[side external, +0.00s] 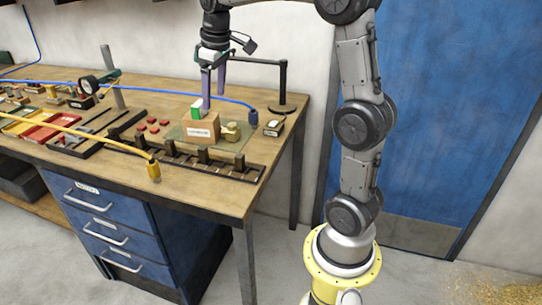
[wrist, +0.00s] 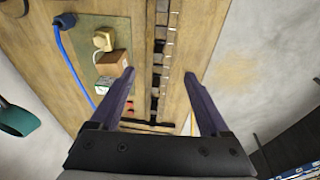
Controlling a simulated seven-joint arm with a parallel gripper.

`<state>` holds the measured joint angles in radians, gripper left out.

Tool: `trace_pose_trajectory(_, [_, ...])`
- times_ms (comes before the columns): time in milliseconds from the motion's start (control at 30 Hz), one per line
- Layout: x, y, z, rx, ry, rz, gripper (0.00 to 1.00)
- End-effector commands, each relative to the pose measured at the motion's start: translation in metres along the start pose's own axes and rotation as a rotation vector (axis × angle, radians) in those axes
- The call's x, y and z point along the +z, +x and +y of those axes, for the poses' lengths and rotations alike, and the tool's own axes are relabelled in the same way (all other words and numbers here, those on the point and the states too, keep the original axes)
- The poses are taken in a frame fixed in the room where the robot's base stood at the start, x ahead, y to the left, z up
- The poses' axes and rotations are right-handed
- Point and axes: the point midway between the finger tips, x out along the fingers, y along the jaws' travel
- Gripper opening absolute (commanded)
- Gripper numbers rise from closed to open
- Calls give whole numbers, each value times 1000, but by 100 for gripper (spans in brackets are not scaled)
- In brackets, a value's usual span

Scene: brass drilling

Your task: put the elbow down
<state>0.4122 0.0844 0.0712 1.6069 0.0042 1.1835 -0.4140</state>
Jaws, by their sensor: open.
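A brass-coloured fitting that looks like the elbow (side external: 231,131) rests on a green mat (side external: 239,146) near the right end of the bench. It also shows in the wrist view (wrist: 103,39), left of my fingers. My gripper (side external: 213,97) has purple fingers that point down above the mat area. In the wrist view my gripper (wrist: 159,73) is open, with nothing held between its fingers. The elbow is apart from both fingers. Its exact shape is too small to make out.
A labelled wooden block (side external: 201,128) stands beside the elbow, with a green-and-white box (side external: 197,110) close by. A dark slotted rack (side external: 205,161) runs along the front. A blue hose (side external: 180,91) and black stand (side external: 283,85) are behind.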

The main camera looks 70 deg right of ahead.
Motion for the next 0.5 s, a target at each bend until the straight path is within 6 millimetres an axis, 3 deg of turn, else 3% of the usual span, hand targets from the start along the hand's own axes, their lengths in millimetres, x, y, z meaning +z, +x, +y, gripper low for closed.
trace_pose_trajectory(33, [15, -13, -23, 4, -7, 30, 80])
trace_pose_trajectory(233, [80, -34, -91, 0, -2, 134, 80])
trace_pose_trajectory(400, [142, -31, -133, -24, 3, 221, 80])
trace_pose_trajectory(500, [173, -22, -148, -43, 8, 262, 80])
